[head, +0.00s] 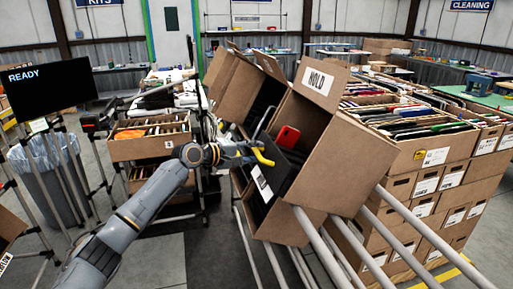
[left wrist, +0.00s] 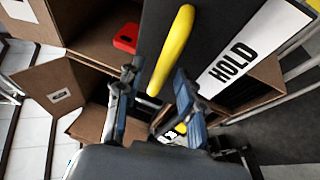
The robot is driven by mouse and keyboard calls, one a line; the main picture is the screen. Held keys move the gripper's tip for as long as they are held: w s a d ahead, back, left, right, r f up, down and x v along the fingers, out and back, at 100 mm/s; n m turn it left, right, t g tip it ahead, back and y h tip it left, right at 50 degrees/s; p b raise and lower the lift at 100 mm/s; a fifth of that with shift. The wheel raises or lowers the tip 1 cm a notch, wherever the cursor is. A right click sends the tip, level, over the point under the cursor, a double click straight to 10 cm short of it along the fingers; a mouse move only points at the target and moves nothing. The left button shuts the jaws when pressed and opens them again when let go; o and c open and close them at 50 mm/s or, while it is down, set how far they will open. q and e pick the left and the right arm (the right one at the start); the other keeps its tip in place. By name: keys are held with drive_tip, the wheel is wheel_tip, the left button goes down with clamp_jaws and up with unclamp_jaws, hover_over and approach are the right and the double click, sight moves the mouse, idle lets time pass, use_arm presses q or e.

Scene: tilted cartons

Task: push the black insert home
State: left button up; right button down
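The black insert (head: 284,170) sits partly inside a tilted brown carton (head: 345,165) in the head view, its near end sticking out of the carton's open side. A yellow handle (head: 263,157) is on its face. In the left wrist view the black insert (left wrist: 205,28) fills the upper middle, with the yellow handle (left wrist: 173,48) and a white HOLD label (left wrist: 235,58). My left gripper (head: 250,153) is at the handle. In the left wrist view its fingers (left wrist: 155,85) stand apart on either side of the handle's lower end, with gaps visible. My right gripper is not in view.
A red object (head: 288,137) lies by the insert. More tilted cartons (head: 238,90) stand behind on slanted grey rails (head: 330,250). Stacked file boxes (head: 440,160) fill the right side. A READY screen (head: 48,87) and a bin (head: 48,180) stand left. Floor at lower left centre is clear.

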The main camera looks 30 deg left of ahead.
sight(267, 156)
use_arm(q)
drive_tip(key=shift+x, duration=0.75)
clamp_jaws()
drive_tip(key=shift+w+d+f, duration=1.05)
drive_tip(key=shift+w+d, duration=0.2)
drive_tip(key=shift+w, duration=0.05)
